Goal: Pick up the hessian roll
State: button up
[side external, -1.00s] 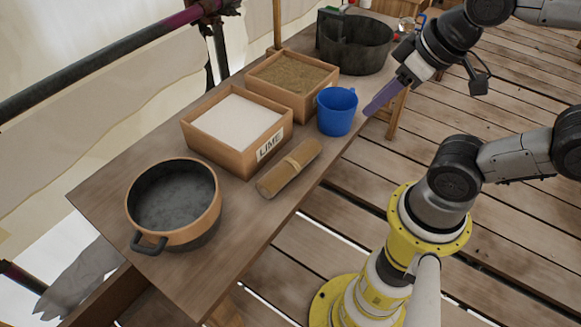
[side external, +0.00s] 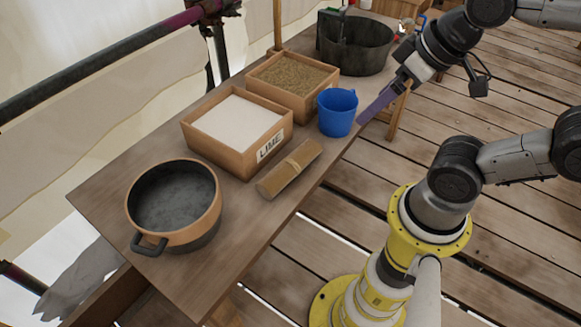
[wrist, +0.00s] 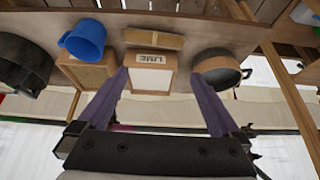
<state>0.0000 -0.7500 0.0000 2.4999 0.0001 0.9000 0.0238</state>
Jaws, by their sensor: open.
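The hessian roll (side external: 290,169) is a tan cylinder with a band around its middle. It lies on the table in front of the lime box, near the table's edge. It also shows in the wrist view (wrist: 153,39), beyond the box marked LIME. My gripper (side external: 362,120) has purple fingers and hangs beside the blue cup, to the right of and apart from the roll. In the wrist view my gripper (wrist: 161,76) is open, its fingers spread wide with nothing held between them.
The lime box (side external: 237,131), a box of sand-like material (side external: 293,84) and the blue cup (side external: 337,112) stand near the roll. A round pot (side external: 174,203) is at the near left, a dark tub (side external: 357,48) at the far end. Bare table (side external: 225,262) lies in front of the roll.

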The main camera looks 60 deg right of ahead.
jog(key=m, duration=0.1)
jog(key=m+g, duration=0.6)
jog(key=m, duration=1.2)
send_over(291, 161)
jog(key=f, duration=2.4)
jog(key=shift+w+d+f, duration=0.25)
jog(key=shift+s+a+f, duration=0.15)
jog(key=shift+a+f, duration=0.05)
jog(key=shift+f, duration=1.4)
jog(key=shift+s+a+f, duration=0.1)
jog(key=shift+a+f, duration=0.05)
jog(key=shift+f, duration=1.45)
jog(key=shift+c, duration=0.3)
